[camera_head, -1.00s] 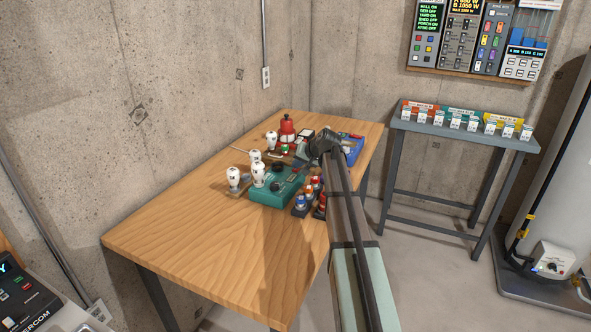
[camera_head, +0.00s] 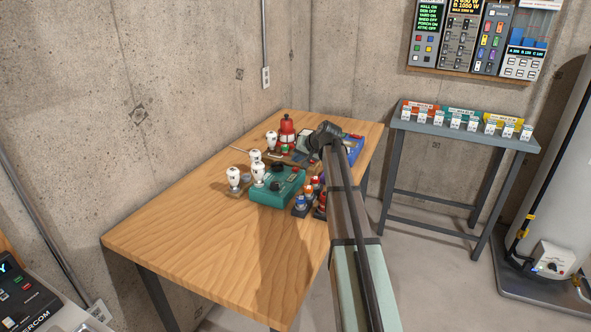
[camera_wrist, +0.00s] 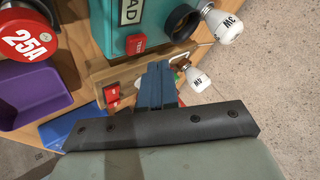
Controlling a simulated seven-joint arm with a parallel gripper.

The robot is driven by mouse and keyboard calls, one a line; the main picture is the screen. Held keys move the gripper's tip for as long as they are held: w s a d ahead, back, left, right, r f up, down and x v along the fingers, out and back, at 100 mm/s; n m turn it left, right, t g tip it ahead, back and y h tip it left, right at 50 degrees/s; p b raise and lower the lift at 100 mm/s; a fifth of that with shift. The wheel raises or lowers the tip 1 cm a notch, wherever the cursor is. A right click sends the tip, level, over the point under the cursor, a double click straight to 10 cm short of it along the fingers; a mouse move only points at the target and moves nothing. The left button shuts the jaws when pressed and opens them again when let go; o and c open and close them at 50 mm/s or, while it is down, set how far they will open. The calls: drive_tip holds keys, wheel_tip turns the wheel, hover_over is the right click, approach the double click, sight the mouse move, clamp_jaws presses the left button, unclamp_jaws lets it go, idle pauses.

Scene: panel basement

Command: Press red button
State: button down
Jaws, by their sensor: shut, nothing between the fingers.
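In the wrist view, a red button (camera_wrist: 135,43) with white lettering sits on the edge of a teal box (camera_wrist: 150,18). Red parts (camera_wrist: 112,92) also show on a wooden board (camera_wrist: 100,72) beside the box. My gripper (camera_wrist: 157,70) is shut and empty, its dark blue fingers side by side. The fingertips appear over the wooden board, just below and right of the red button in the picture. I cannot tell whether they touch anything. In the head view, the teal box (camera_head: 272,194) stands on the wooden table, and my wrist hides much of the area behind it.
White bulbs (camera_head: 258,172) stand by the teal box. A red 25A piece (camera_wrist: 27,38), a purple tray (camera_wrist: 35,98) and a blue bin (camera_wrist: 75,125) lie left in the wrist view. The wooden table's (camera_head: 200,250) front left is clear. A grey side table (camera_head: 465,138) stands right.

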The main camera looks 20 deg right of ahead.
sight(298, 169)
drive_tip(key=shift+r, duration=2.05)
